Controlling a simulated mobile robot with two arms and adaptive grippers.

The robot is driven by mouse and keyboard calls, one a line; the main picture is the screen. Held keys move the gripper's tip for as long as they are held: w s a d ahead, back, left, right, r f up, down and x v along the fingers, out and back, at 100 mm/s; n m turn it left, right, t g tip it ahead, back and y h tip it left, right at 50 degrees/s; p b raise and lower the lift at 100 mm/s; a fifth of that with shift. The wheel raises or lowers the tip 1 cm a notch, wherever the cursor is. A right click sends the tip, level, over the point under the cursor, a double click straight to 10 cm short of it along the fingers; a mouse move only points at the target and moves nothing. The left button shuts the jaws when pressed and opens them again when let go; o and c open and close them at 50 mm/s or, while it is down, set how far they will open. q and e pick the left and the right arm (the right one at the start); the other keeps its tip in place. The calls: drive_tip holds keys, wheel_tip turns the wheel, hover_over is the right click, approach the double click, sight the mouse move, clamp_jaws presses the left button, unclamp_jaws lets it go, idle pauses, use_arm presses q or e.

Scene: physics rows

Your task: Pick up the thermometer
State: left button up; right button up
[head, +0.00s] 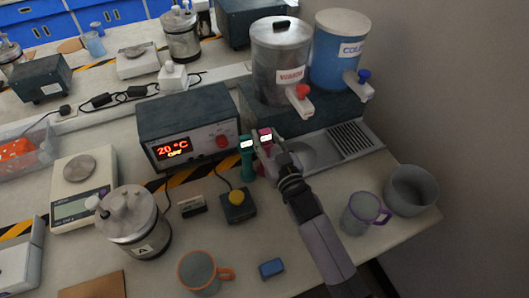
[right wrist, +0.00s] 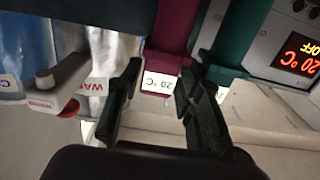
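Two thermometer-like sticks with small white displays stand side by side at the right end of the heater box, one magenta (head: 265,136) and one teal (head: 246,158). My right gripper (head: 267,148) is at the magenta one. In the right wrist view, the magenta thermometer (right wrist: 172,28) and its 20 °C display lie between the two fingertips of my right gripper (right wrist: 159,84). Both fingertips are very close to its sides; whether they press on it is unclear. The teal one (right wrist: 236,38) is just outside the right-hand finger. My left gripper is out of view.
The heater box (head: 186,128) reading 20 °C, OFF stands to the left. Behind are the WARM urn (head: 278,55) and COLD urn (head: 338,50), their taps jutting forward. A purple-handled mug (head: 361,212) and grey bowl (head: 411,188) stand right of my arm.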

drive_tip(key=c, duration=0.7)
drive_tip(key=shift+r, duration=0.15)
